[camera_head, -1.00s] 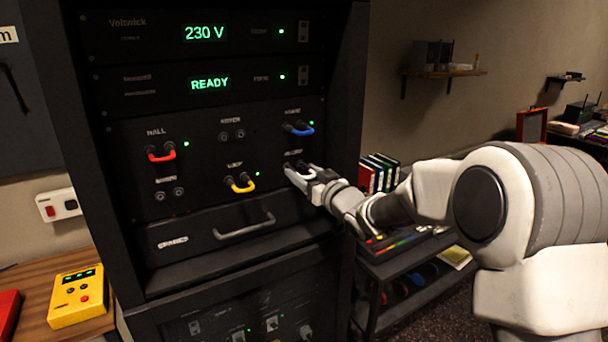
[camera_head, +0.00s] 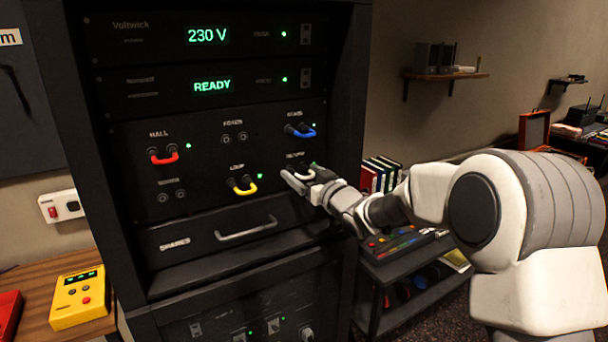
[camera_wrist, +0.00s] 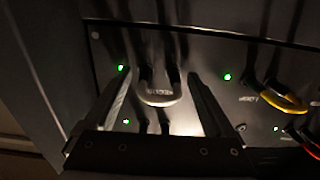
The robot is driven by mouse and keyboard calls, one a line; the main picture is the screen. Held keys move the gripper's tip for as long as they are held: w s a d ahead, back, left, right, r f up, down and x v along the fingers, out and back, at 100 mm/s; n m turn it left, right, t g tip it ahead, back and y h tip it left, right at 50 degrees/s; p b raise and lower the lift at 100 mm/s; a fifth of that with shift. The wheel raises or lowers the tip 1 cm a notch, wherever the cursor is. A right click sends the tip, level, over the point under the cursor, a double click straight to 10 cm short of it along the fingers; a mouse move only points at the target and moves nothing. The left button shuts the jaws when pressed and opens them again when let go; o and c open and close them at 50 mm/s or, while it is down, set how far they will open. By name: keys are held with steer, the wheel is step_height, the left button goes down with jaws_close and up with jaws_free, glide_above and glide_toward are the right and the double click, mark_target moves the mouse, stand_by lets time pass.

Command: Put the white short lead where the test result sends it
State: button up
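The white short lead (camera_head: 303,173) is a small loop plugged into the lower right sockets of the rack panel. It also shows in the wrist view (camera_wrist: 160,98), between my fingers. My gripper (camera_head: 303,182) is at the panel. In the wrist view its two fingers (camera_wrist: 158,105) stand apart on either side of the loop, with visible gaps. A yellow tester (camera_head: 78,298) with a small green display lies on the wooden desk at lower left; its readout is too small to read.
Red (camera_head: 163,157), yellow (camera_head: 243,187) and blue (camera_head: 302,131) leads sit in neighbouring sockets. Below is a shut drawer (camera_head: 220,243) marked SPARES with a bar handle. A trolley (camera_head: 405,275) with coloured items stands right of the rack, behind my arm.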

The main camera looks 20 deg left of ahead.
steer(key=shift+o, duration=0.4)
steer(key=shift+s+d, duration=0.15)
steer(key=shift+d, duration=0.05)
steer(key=b+v, duration=0.3)
steer(key=v, duration=1.4)
steer(key=s+d+m+h, duration=0.4)
steer(key=d+h, duration=0.3)
steer(key=d, duration=0.4)
steer(key=s+d+m+h, duration=0.3)
steer(key=d+h, duration=0.3)
steer(key=d, duration=0.4)
steer(key=s+d+f+m+g, duration=0.1)
steer(key=s+d+f+g, duration=0.1)
steer(key=s, duration=0.8)
steer(key=s+d+f+m+g, duration=0.1)
steer(key=s+d+f+g, duration=0.2)
steer(key=s, duration=0.7)
steer(key=shift+f+m+g+h, duration=0.4)
steer(key=shift+g, duration=0.1)
